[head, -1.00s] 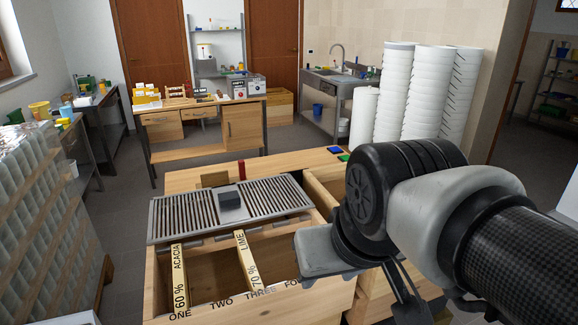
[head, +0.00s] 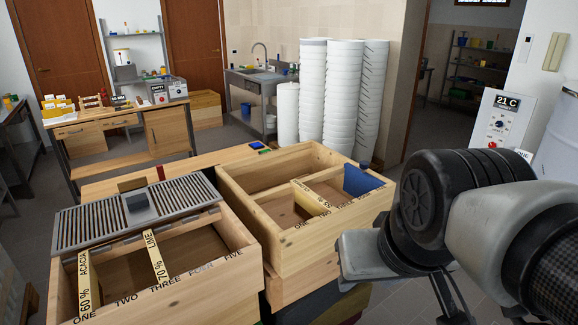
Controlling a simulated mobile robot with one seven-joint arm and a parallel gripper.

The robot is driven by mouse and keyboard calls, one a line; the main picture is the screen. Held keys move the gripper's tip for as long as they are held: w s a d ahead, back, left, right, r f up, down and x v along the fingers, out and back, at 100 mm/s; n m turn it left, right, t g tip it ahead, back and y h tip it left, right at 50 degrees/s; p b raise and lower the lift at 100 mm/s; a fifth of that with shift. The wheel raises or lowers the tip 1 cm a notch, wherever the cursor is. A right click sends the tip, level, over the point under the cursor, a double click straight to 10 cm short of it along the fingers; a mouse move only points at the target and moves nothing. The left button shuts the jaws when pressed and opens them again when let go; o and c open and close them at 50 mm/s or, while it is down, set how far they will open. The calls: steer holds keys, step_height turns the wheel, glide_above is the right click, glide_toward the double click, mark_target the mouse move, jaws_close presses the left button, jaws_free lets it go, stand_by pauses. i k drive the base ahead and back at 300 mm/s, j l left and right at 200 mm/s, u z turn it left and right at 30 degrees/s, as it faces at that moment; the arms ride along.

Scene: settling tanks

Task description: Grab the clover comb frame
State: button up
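No label that I can read says clover. In the left wooden box (head: 250,262), a frame marked ACACIA 60 % (head: 84,285) stands at slot ONE and a frame marked LIME 70 % (head: 156,258) stands near slots TWO and THREE. In the right wooden box (head: 270,215), a pale frame (head: 311,198) has a label too small to read. A blue panel (head: 362,180) stands at that box's right end. My gripper (head: 449,296) is at the lower right, right of the right box and apart from the frames. Its fingers are mostly hidden by my wrist.
A slatted metal grid (head: 90,222) with a dark block (head: 138,202) covers the left box's back part. White bucket stacks (head: 345,100) stand behind the boxes. A wall panel reading 21 C (head: 500,118) and a pale drum (head: 560,140) are at the right.

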mark_target(307, 205)
steer(key=i+l+u, duration=0.4)
steer(key=l, duration=0.2)
steer(key=i+l+u, duration=0.2)
steer(key=l, duration=0.15)
steer(key=i+l+u, duration=0.2)
steer(key=l, duration=0.15)
steer(key=l+u, duration=0.2)
steer(key=l, duration=0.2)
steer(key=i, duration=0.05)
